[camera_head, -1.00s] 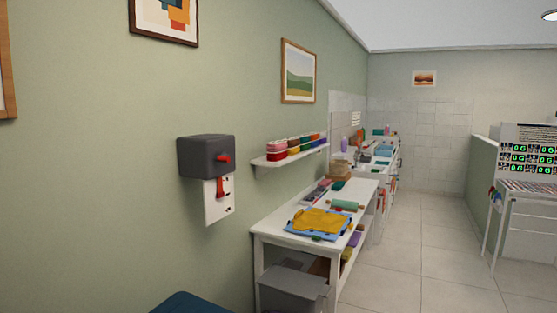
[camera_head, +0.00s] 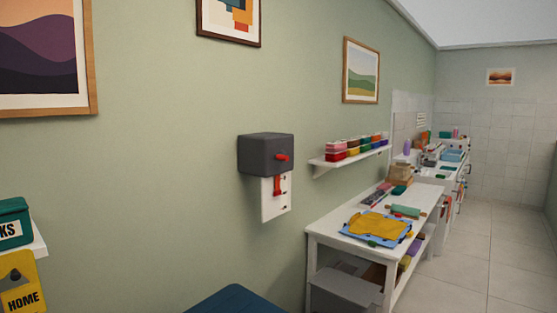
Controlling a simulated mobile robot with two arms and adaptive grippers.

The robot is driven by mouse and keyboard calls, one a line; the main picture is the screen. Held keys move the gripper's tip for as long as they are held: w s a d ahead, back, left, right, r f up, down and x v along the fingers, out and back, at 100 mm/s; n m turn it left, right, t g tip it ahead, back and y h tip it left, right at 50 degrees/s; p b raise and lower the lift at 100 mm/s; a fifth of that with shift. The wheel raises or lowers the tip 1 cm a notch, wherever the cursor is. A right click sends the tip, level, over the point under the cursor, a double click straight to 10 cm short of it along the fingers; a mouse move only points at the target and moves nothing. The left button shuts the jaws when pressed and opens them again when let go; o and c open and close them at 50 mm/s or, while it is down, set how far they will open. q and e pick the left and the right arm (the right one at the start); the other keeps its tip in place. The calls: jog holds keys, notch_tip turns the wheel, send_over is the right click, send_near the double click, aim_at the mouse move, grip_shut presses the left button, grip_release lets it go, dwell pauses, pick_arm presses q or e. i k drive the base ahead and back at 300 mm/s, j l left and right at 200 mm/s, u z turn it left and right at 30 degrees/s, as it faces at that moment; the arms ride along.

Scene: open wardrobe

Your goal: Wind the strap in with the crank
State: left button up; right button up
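A dark grey box (camera_head: 266,155) is fixed to the green wall, left of the small shelf. A red crank knob (camera_head: 283,157) sticks out from its front. A white plate (camera_head: 275,200) sits below the box against the wall. A red piece (camera_head: 277,186), perhaps the strap's end or part of the crank, lies along the plate's upper part. I cannot make out how it joins the box. Neither of my grippers is in view.
A white table (camera_head: 322,235) with blue and yellow cloths stands right of the box. A shelf (camera_head: 345,162) holds several coloured pots. A dark blue padded top (camera_head: 236,300) is low in front. Tiled floor (camera_head: 480,240) is clear at right.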

aim_at(283, 157)
jog(key=i+l+u, duration=0.1)
jog(key=i+l, duration=0.15)
jog(key=i, duration=0.25)
jog(key=i+l+u, duration=0.1)
jog(key=i+l, duration=0.25)
jog(key=i, duration=0.15)
